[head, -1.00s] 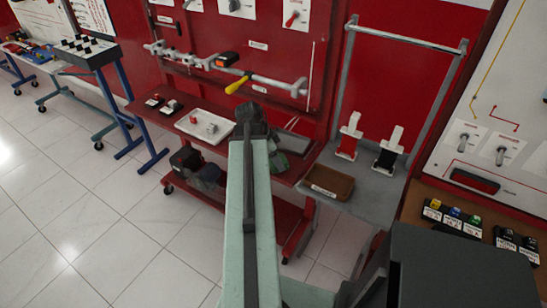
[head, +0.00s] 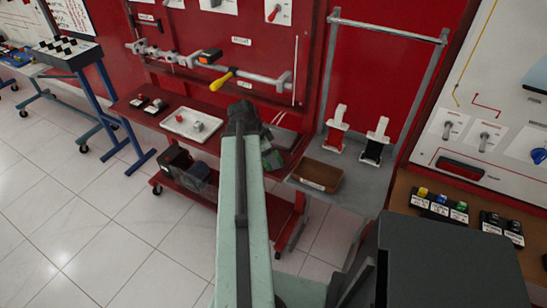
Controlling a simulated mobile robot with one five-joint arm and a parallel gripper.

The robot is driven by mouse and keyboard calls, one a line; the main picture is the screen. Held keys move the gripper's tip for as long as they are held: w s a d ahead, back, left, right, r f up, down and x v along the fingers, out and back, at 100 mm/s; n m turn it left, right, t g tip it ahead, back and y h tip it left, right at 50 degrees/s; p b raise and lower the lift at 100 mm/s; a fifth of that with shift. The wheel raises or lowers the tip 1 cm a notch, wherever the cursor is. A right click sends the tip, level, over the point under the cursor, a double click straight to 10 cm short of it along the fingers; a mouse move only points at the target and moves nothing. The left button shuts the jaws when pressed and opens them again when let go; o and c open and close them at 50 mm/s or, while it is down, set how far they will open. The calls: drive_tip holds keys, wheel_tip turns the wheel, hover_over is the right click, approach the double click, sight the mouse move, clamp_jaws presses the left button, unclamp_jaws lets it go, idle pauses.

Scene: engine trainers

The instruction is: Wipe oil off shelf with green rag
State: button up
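A dull green cloth, likely the rag (head: 271,157), lies on the right end of the red shelf (head: 140,112), partly hidden by my arm. My arm reaches forward over the shelf, and my gripper (head: 243,116) is a dark shape at its far end, just left of the cloth. The fingers are too small and dark to show whether they are open or shut. I cannot make out any oil on the shelf.
A white tray (head: 190,124) with small parts stands on the shelf. A brown box (head: 317,176) sits on the grey ledge (head: 365,198) at right, near red and black stands. Dark bins (head: 187,166) are on the lower shelf. White tiled floor is clear at left.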

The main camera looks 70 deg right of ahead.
drive_tip(key=shift+w+d, duration=0.35)
drive_tip(key=shift+w, duration=1.4)
drive_tip(key=shift+w+d, duration=0.4)
drive_tip(key=shift+w, duration=1.4)
drive_tip(key=shift+w+d, duration=0.35)
drive_tip(key=shift+w, duration=1.4)
wheel_tip(320, 180, up, 6)
drive_tip(key=p, duration=0.6)
drive_tip(key=shift+s, duration=0.1)
wheel_tip(320, 180, up, 3)
drive_tip(key=p, duration=0.3)
drive_tip(key=shift+s, duration=0.1)
